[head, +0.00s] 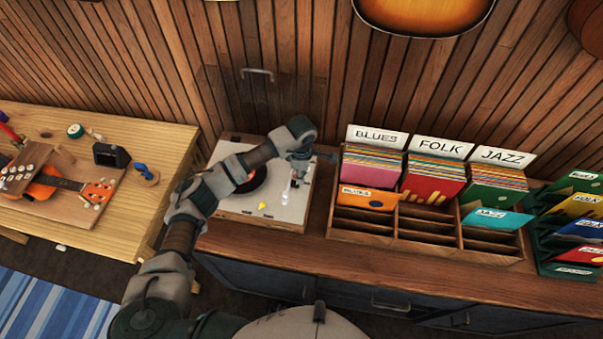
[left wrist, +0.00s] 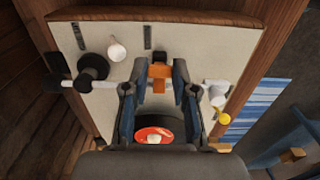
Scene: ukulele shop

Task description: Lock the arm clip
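The record player (head: 236,152) is a pale box on the wooden counter, with a dark record and a red label. My left gripper (head: 301,168) is over its right part. In the left wrist view the pale deck (left wrist: 75,35) fills much of the picture. The arm runs sideways from a black pivot (left wrist: 92,68) to a white end (left wrist: 215,93), its middle partly hidden by my fingers. An orange clip (left wrist: 160,76) shows between the fingertips of my left gripper (left wrist: 158,68), which are open with gaps beside it. Contact cannot be told. My right gripper is not in view.
A raised clear lid with a handle (head: 257,73) stands behind the player. A wooden record rack (head: 400,238) is to its right, and a green rack (head: 545,230) beyond. A workbench (head: 150,205) with a ukulele (head: 70,184) stands left. The front counter strip is clear.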

